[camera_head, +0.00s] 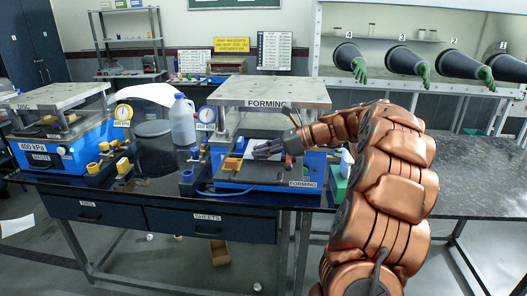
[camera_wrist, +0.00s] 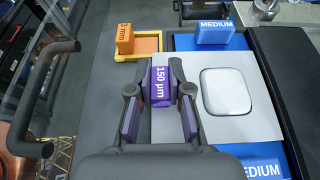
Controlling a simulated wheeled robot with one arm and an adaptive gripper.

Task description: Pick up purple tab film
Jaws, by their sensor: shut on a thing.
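The purple tab film (camera_wrist: 160,84), marked "150 µm", is between the fingertips of my gripper (camera_wrist: 160,92) in the wrist view. The fingers are shut on it from both sides. Purple strips show along the inner sides of the fingers; I cannot tell if they belong to the film. In the head view my gripper (camera_head: 268,150) is inside the blue press marked FORMING, under its top plate. The film cannot be made out clearly there.
The FORMING press top plate (camera_head: 268,92) is above my gripper. In the wrist view, an orange block (camera_wrist: 125,38) in a yellow-edged tray and a blue MEDIUM block (camera_wrist: 215,31) lie ahead, with a rounded silver plate (camera_wrist: 226,92) on the right. A jug (camera_head: 182,122) stands left of the press.

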